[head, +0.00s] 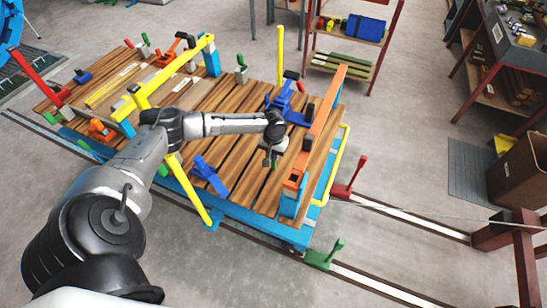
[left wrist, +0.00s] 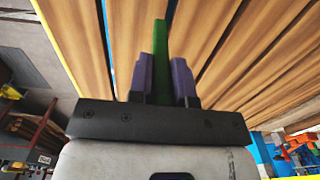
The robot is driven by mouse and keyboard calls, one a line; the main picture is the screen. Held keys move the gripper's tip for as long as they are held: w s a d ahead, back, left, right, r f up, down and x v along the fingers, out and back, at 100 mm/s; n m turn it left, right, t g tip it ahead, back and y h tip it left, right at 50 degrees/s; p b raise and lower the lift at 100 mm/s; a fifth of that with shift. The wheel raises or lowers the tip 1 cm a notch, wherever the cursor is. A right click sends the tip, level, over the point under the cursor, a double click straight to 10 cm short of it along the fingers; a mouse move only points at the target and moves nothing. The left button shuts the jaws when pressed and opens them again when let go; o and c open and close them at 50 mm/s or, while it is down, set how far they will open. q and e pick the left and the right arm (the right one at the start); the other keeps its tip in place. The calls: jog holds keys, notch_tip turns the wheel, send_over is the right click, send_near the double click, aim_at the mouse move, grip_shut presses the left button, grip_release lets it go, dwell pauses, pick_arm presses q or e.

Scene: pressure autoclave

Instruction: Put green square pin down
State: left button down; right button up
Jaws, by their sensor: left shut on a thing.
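My left gripper (head: 271,158) is over the right part of the wooden slatted deck (head: 240,128), pointing down. In the left wrist view its two dark purple fingers (left wrist: 163,78) are shut on the green square pin (left wrist: 160,40), which sticks out past the fingertips toward the brown planks. In the head view only a small bit of green shows at the fingertips. I cannot tell whether the pin's tip touches the planks. My right gripper is in neither view.
A blue clamp (head: 209,174) lies left of the gripper, and another blue fixture (head: 288,102) stands behind it. An orange bar (head: 322,118) runs along the deck's right end. A yellow post (head: 280,55) stands at the back. Bare planks lie around the gripper.

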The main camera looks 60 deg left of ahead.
pick_arm(q)
jog(key=shift+d+f, duration=0.1)
jog(key=shift+f, duration=0.85)
jog(key=c, duration=1.1)
grip_release()
jog(key=shift+f, duration=0.1)
jog(key=shift+o, duration=0.2)
notch_tip(320, 180, up, 12)
jog(key=p, duration=0.3)
jog(key=shift+r, duration=0.25)
